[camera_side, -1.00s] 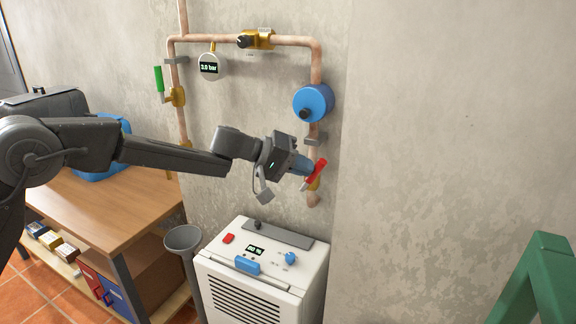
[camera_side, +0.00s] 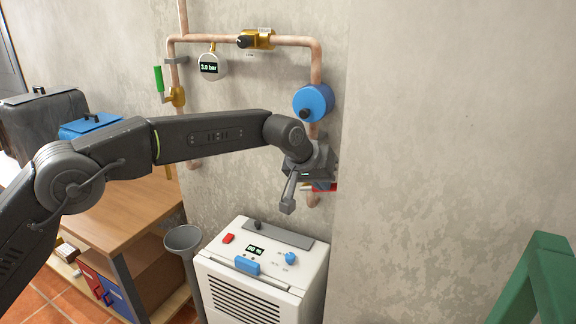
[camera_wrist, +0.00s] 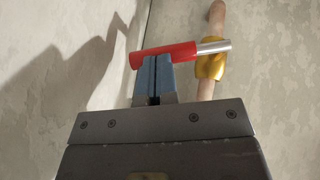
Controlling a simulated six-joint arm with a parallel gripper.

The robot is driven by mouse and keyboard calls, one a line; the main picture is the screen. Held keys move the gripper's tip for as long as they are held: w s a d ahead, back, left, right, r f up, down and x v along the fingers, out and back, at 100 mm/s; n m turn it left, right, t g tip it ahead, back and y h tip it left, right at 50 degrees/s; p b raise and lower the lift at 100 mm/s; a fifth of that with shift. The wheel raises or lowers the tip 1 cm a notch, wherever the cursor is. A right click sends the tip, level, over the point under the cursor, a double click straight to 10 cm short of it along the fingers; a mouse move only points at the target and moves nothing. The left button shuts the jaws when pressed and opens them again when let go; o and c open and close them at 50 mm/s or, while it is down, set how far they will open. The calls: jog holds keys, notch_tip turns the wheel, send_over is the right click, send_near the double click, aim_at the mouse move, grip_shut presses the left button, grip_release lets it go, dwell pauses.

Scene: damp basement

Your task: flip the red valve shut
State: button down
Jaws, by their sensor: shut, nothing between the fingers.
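The red valve handle (camera_wrist: 165,54) lies roughly crosswise to the copper pipe in the wrist view, slightly tilted. Its bare metal stem (camera_wrist: 214,46) reaches the brass valve body (camera_wrist: 210,65) on the right. My gripper (camera_wrist: 153,62) is shut and empty, its blue fingertips at the near side of the red grip. They look to be against it, but I cannot tell contact for sure. In the side view my gripper (camera_side: 321,184) hides most of the valve; only a sliver of the red handle (camera_side: 332,187) shows.
A blue round device (camera_side: 313,103) sits on the pipe above my gripper. The white dehumidifier (camera_side: 262,270) stands below. A gauge (camera_side: 208,66) and a green-handled valve (camera_side: 159,79) are on the left. A green frame (camera_side: 545,270) stands at the right; the wall between is bare.

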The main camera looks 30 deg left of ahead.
jog(key=shift+f, duration=0.2)
jog(key=shift+a+f, duration=0.3)
jog(key=shift+a, duration=0.35)
jog(key=shift+r, duration=0.1)
jog(key=v, duration=1.4)
jog(key=shift+d, duration=0.2)
jog(key=shift+s, duration=0.1)
